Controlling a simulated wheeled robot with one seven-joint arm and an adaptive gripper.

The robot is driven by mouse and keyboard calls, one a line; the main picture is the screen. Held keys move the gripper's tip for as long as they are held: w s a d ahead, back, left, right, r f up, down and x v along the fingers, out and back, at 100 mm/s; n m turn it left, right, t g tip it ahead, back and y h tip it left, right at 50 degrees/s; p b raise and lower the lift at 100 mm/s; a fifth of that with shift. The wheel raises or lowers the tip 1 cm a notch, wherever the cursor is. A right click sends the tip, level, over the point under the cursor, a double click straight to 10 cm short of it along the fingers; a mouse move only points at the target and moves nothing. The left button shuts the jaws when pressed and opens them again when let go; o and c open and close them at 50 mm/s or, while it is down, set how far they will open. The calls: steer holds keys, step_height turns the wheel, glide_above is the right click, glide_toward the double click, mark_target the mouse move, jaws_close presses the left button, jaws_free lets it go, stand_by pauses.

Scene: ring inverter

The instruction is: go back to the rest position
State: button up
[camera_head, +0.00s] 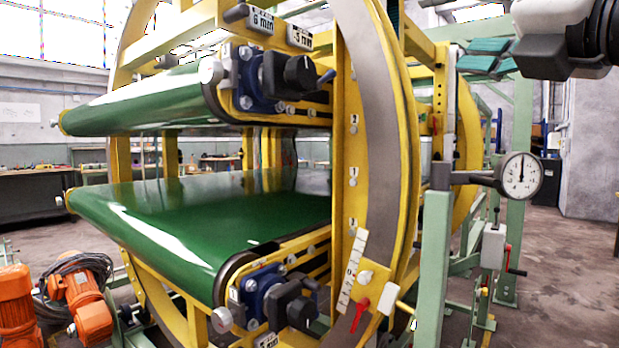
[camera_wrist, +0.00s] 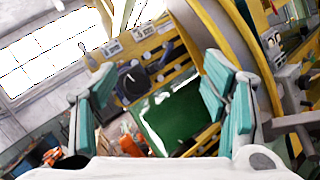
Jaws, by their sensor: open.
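My gripper (camera_head: 487,55) is at the upper right of the head view, high in front of the right side of the yellow ring machine (camera_head: 378,150). Its two teal finger pads stand apart. In the wrist view my gripper (camera_wrist: 158,92) shows both teal fingers spread wide with nothing between them. Beyond the fingers, the wrist view shows the machine's green belt (camera_wrist: 172,112) and a black knob (camera_wrist: 132,80), tilted in the picture. No contact with the machine is visible.
A dial gauge (camera_head: 521,177) on a green post (camera_head: 431,260) stands below my gripper. A red lever (camera_head: 360,313) is low on the ring. Two green belts, the upper (camera_head: 140,103) and the lower (camera_head: 200,220), fill the left. Orange motors (camera_head: 80,305) are at lower left. Floor (camera_head: 570,270) at right looks clear.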

steer(key=d+f+m+g+h, duration=0.3)
steer(key=d+f+m+h, duration=0.3)
steer(key=f+m, duration=0.5)
steer(key=d+f+m+g+h, duration=0.3)
steer(key=d+f+m+h, duration=0.3)
steer(key=f+m, duration=0.45)
steer(key=s+a+f+m+g+y, duration=0.1)
steer(key=s+a+f+m+g, duration=0.1)
steer(key=s+f+m+g, duration=0.5)
steer(key=s+a+f+m+g+y, duration=0.15)
steer(key=s+f, duration=0.35)
steer(key=f, duration=0.5)
steer(key=s+a+f+m+g+y, duration=0.2)
steer(key=s+a+f+m+g, duration=0.3)
steer(key=s, duration=0.5)
step_height(320, 180, up, 24)
steer(key=n+t+p, duration=0.1)
steer(key=t+p, duration=0.3)
steer(key=p, duration=1.9)
steer(key=shift+a+r, duration=0.15)
steer(key=shift+a, duration=0.25)
steer(key=shift+c, duration=0.6)
